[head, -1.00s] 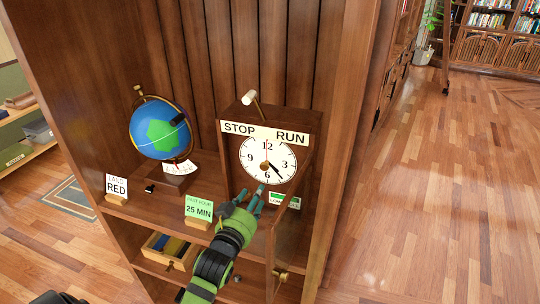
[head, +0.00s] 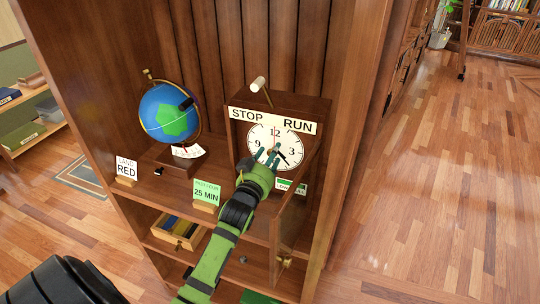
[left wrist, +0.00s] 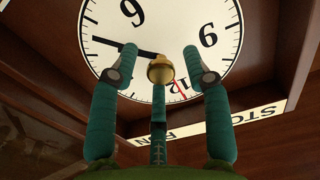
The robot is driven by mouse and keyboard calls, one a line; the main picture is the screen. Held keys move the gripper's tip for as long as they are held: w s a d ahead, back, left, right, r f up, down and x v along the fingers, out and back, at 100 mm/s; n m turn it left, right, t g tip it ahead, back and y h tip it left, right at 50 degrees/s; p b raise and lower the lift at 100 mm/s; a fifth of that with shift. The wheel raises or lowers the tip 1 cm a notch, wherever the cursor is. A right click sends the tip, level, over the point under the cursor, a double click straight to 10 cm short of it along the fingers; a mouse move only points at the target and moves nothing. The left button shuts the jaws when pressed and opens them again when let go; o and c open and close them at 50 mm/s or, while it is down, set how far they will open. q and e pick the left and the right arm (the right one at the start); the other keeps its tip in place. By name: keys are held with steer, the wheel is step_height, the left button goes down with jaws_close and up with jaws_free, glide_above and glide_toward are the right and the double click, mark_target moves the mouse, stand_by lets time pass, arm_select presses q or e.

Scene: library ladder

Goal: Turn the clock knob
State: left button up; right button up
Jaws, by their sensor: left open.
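The clock (head: 274,147) stands on the shelf in a wooden case with a white dial, black hands and a red hand pointing near 12. A "STOP RUN" strip (head: 272,121) runs above the dial. The brass clock knob (left wrist: 160,69) sits at the dial's centre in the left wrist view. My left gripper (head: 268,157) is in front of the dial, open, its teal fingers (left wrist: 162,75) on either side of the knob with gaps to it. In the head view the fingers cover the knob and part of the dial. My right gripper is not seen.
A globe (head: 168,112) stands left of the clock. A "25 MIN" card (head: 206,193) and a "LAND RED" card (head: 126,168) stand along the shelf front. A pale-tipped lever (head: 259,84) rises above the clock. An open drawer (head: 178,232) lies below. The floor at right is clear.

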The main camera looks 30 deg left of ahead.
arm_select(q)
jaws_close()
steer(key=m+p, duration=0.1)
steer(key=m, duration=0.1)
steer(key=shift+f+m, duration=0.1)
steer(key=shift+m, duration=0.2)
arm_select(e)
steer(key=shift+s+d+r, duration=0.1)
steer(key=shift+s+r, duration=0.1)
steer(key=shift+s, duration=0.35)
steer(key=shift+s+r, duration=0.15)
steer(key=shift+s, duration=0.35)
arm_select(q)
jaws_free()
steer(key=shift+a, duration=0.1)
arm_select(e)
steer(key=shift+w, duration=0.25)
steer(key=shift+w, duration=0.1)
arm_select(q)
steer(key=v, duration=1.2)
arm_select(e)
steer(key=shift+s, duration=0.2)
